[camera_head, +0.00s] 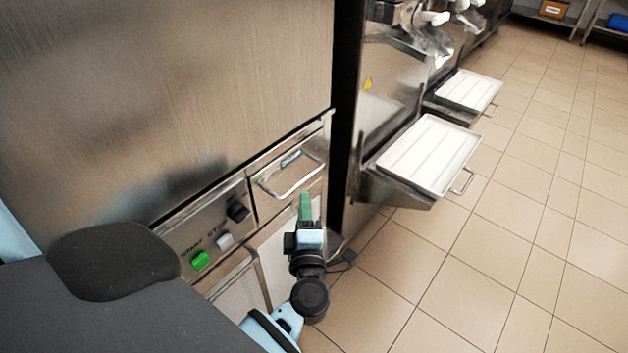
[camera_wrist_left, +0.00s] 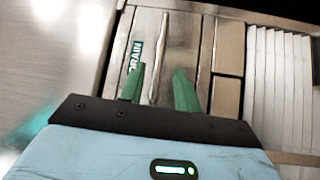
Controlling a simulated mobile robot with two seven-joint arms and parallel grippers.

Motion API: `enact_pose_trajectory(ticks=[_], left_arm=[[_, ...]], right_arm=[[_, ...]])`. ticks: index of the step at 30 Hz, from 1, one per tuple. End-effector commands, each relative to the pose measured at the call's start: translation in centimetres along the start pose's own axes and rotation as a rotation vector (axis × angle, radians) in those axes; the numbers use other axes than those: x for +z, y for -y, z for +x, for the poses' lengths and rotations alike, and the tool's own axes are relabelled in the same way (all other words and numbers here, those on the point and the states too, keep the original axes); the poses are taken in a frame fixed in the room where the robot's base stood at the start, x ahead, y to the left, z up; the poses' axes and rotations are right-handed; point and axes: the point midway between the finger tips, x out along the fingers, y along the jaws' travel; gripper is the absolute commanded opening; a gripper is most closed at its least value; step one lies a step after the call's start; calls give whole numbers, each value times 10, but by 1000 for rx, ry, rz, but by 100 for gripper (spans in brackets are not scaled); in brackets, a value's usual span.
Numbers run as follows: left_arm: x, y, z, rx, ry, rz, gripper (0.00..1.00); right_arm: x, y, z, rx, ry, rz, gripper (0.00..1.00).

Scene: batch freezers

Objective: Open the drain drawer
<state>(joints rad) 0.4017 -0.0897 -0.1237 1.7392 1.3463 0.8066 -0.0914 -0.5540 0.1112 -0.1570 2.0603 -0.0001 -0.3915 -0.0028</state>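The drain drawer (camera_head: 276,178) is a small steel front low on the machine, and it looks shut, flush with the panel around it. It carries a bar handle (camera_head: 292,184) and a teal label that reads DRAIN in the left wrist view (camera_wrist_left: 134,57). My left gripper (camera_head: 305,206) has green fingers and is just below and in front of the handle in the head view. In the left wrist view the fingers (camera_wrist_left: 159,88) are apart, with the handle bar (camera_wrist_left: 159,60) appearing between them. I cannot tell whether they touch it. My right gripper is not in view.
A control panel with a green switch (camera_head: 201,260), a white one and a black one sits left of the drawer. White trays (camera_head: 429,155) jut out from machines to the right. The tiled floor (camera_head: 450,260) at the right is clear.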

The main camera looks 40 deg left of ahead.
Motion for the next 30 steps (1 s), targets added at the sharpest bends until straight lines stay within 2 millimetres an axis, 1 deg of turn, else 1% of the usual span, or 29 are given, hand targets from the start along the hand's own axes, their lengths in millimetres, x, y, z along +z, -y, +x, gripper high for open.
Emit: enact_pose_trajectory(ticks=[5,8,15,21,25,30], left_arm=[[0,-1,5,3,1,1,32],[0,-2,16,4,1,1,32],[0,-2,52,5,2,2,32],[0,-1,72,2,2,3,32],[0,-1,78,2,2,2,32],[0,-1,78,2,2,2,32]], right_arm=[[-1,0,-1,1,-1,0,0],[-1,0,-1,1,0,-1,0],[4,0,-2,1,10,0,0],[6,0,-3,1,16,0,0],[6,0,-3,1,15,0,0],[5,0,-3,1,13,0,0]])
